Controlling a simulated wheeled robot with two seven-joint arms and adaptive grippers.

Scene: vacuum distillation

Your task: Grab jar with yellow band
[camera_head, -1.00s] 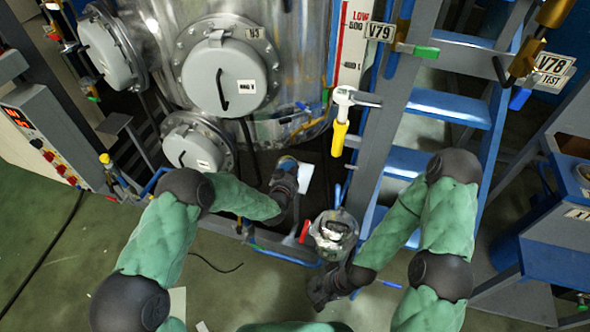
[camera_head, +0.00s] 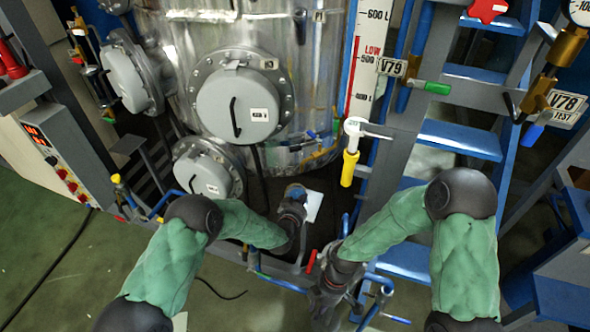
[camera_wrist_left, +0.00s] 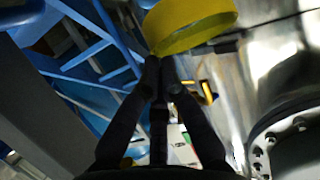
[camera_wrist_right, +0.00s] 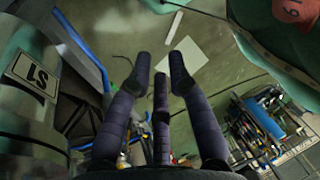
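A wide yellow band (camera_wrist_left: 190,25) on a rounded body shows at the top of the left wrist view, cut off by the frame edge. I cannot tell whether this is the jar. My left gripper (camera_wrist_left: 162,62) has its fingertips close together just below the band; contact is unclear. In the head view, my left gripper (camera_head: 297,192) is low in front of the tank, with a small blue round part at its tip. My right gripper (camera_head: 325,300) is lower, near the blue pipes. In the right wrist view its fingers (camera_wrist_right: 161,60) are apart and empty.
A large metal tank (camera_head: 300,90) with round hatches stands behind. Blue pipes (camera_head: 375,300) run near my right gripper. A labelled metal cylinder (camera_wrist_right: 30,115) is at the left of the right wrist view.

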